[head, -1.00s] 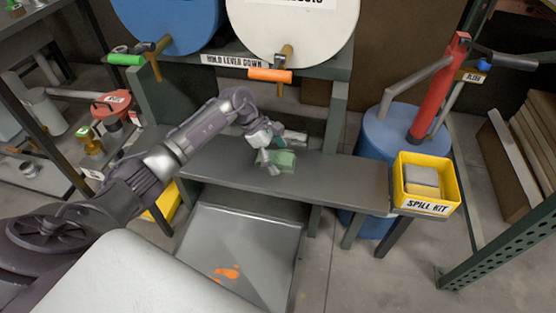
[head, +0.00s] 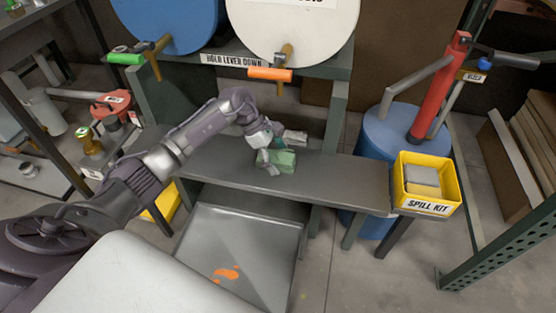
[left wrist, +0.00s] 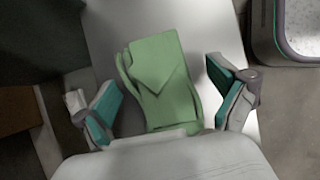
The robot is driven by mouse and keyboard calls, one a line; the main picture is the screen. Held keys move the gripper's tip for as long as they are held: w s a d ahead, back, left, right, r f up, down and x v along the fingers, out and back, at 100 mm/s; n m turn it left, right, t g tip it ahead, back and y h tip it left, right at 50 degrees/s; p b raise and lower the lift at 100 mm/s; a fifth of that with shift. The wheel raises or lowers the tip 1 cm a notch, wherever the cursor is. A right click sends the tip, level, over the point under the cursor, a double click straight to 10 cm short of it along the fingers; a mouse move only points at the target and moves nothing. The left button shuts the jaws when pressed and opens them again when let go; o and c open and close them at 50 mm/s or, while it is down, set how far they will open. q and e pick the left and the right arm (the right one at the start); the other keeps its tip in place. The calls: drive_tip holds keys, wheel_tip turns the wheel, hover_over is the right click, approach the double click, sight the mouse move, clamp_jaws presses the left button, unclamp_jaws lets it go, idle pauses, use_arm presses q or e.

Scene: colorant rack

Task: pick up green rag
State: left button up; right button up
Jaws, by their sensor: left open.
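The green rag (head: 284,161) is a folded cloth lying on the grey bench (head: 345,181) below the drums. In the left wrist view the rag (left wrist: 165,75) lies on the pale surface, its lower end close to my palm. My left gripper (head: 271,156) is over the rag. In the left wrist view its teal-padded fingers (left wrist: 163,90) are spread wide, one on each side of the rag, with gaps between. It holds nothing. In the head view the gripper hides part of the rag. My right gripper is not in view.
A small grey item (head: 295,137) sits behind the rag. A spill kit bin (head: 427,207) is at the bench's right end. Above are an orange-handled tap (head: 270,74) and a green-handled tap (head: 126,59). A metal tray (head: 240,245) with orange spots lies below.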

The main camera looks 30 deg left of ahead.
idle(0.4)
use_arm(q)
drive_tip(key=shift+f, duration=0.1)
idle(0.4)
drive_tip(key=c, duration=1.1)
